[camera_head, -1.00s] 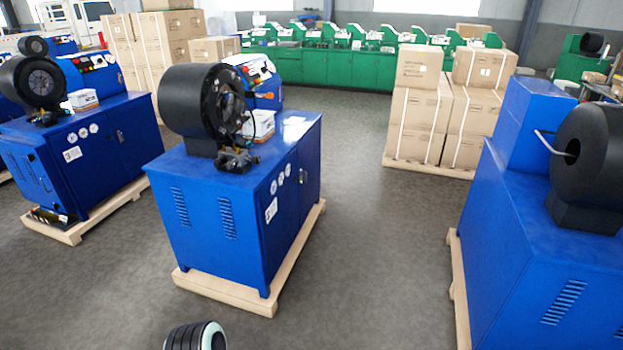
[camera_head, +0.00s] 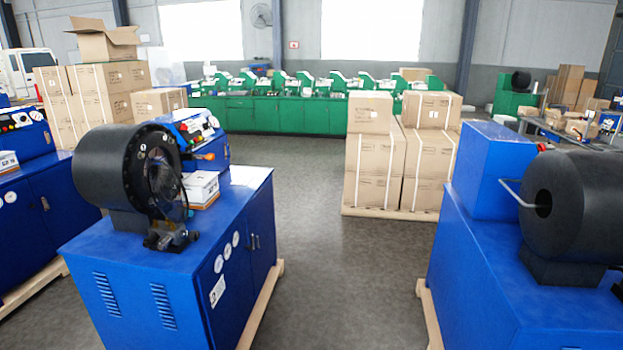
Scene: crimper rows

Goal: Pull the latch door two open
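A blue crimper machine (camera_head: 130,262) stands at left centre. Its side facing right has a door (camera_head: 263,225) with small latch handles (camera_head: 254,242) near its front edge, and a panel with round gauges beside it. This door looks shut. A second blue machine at the far left also has a door (camera_head: 75,215) with a small handle (camera_head: 45,203), and it looks shut. I cannot tell from the picture which one is door two. Neither of my grippers is in view.
Another blue machine (camera_head: 480,275) stands at the right. The grey floor (camera_head: 340,285) between the machines is clear. Stacked cartons (camera_head: 375,165) on a pallet stand beyond the aisle, and green benches (camera_head: 290,125) line the back. Pallet edges stick out at the machines' feet.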

